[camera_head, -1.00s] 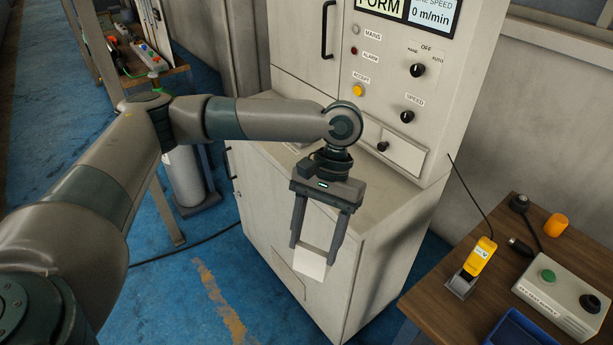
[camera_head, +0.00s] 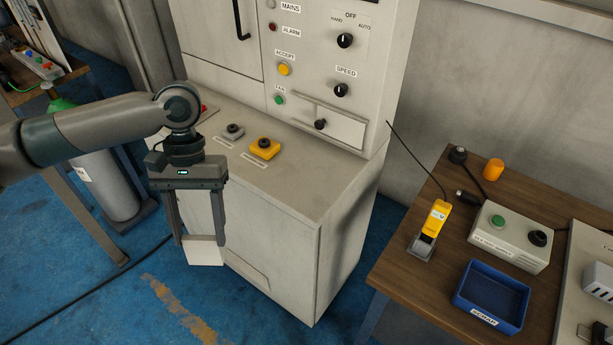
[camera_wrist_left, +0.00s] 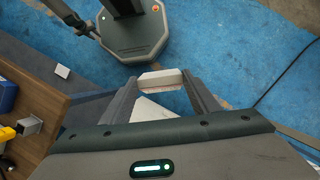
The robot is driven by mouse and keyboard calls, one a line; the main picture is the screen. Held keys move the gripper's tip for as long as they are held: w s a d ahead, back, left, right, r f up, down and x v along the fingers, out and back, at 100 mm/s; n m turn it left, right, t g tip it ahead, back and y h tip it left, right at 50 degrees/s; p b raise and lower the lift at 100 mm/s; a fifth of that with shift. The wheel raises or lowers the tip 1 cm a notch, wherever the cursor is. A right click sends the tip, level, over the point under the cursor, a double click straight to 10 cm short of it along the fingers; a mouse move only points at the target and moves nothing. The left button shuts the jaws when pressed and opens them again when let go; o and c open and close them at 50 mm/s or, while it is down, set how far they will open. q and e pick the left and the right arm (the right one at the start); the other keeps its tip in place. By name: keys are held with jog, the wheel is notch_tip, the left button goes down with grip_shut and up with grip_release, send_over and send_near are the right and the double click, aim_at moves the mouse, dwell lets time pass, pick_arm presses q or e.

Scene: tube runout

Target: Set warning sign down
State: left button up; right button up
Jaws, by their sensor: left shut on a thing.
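My left gripper (camera_head: 200,237) is shut on a white block-like piece (camera_head: 206,252), which I take to be the warning sign. The piece hangs between the fingertips, in front of the cabinet and above the blue floor, touching no surface that I can see. In the left wrist view the white piece (camera_wrist_left: 160,80) sits between the two fingers, with a faint reddish line along it. Its printed face is not readable. My right gripper is not in view.
At right, a wooden table (camera_head: 400,268) bears a yellow handheld device (camera_head: 437,216), a blue tray (camera_head: 491,298) and a two-button box (camera_head: 510,240). A gas cylinder (camera_head: 107,185) stands at left.

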pick_arm(q)
jog(key=shift+w, duration=0.1)
